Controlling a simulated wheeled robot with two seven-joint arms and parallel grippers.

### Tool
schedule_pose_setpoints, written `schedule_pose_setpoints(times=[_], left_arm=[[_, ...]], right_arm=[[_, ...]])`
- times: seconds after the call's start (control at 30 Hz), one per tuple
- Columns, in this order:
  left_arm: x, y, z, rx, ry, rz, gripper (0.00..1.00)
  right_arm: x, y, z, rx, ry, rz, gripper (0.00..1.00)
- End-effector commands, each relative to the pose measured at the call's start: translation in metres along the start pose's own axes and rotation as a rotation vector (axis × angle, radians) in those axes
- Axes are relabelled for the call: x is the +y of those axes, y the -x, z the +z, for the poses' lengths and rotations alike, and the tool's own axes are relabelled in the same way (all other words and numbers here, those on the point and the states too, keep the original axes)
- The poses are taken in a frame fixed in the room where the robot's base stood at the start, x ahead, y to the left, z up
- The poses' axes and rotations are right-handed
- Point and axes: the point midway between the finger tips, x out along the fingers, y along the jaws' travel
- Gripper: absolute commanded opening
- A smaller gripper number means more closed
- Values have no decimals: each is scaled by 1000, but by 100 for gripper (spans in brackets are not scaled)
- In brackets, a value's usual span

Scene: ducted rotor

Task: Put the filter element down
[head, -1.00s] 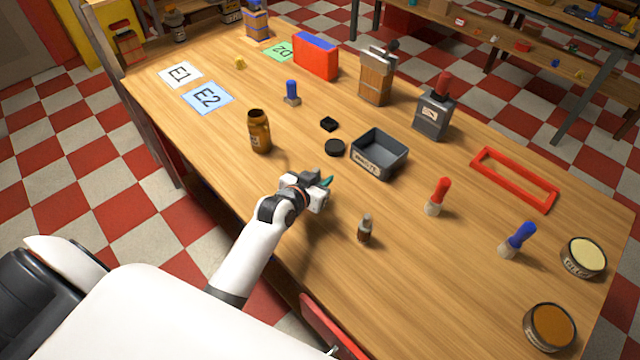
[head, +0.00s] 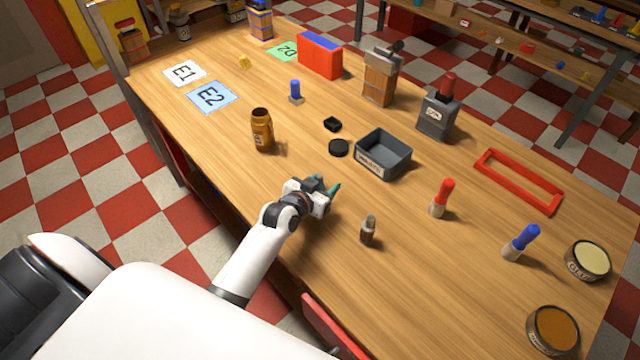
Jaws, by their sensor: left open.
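My left gripper (head: 328,184) is low over the near part of the table, with its teal fingertips apart. I see nothing held between them. No object is clearly recognisable as the filter element; it may be hidden by the gripper or be one of the small parts. A small black square part (head: 332,124) and a black round disc (head: 338,148) lie on the wood beyond the gripper. A grey labelled tray (head: 383,154) stands to their right and looks empty. My right gripper is not in view.
A brown jar (head: 262,130) stands left of the gripper and a small dark bottle (head: 368,231) to its right. Red-handled (head: 442,198) and blue-handled (head: 521,242) tools, a red frame (head: 518,181) and two round tins are farther right. Cards E1 (head: 184,73) and E2 (head: 212,97) lie far left.

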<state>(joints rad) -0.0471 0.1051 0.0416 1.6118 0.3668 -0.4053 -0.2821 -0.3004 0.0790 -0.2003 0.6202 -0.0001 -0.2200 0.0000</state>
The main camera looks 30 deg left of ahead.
Motion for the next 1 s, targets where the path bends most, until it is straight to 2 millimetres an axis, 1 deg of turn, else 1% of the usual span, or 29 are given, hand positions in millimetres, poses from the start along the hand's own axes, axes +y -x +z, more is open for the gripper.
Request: schedule_pose_setpoints(times=[0.03,0.17,0.4,0.5,0.6,0.7,0.8,1.0], left_arm=[[0,2,4,-1,1,0,50],[0,17,2,0,0,0,50],[0,69,1,1,-2,0,50],[0,89,1,2,-1,0,50],[0,104,1,0,-1,0,50],[0,115,2,0,0,0,50],[0,120,2,0,0,0,50],[0,121,2,-1,1,0,50]], right_arm=[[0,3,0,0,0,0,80],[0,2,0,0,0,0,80],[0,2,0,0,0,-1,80],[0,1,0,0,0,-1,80],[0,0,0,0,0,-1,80],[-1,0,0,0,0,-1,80],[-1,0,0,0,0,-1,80],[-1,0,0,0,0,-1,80]])
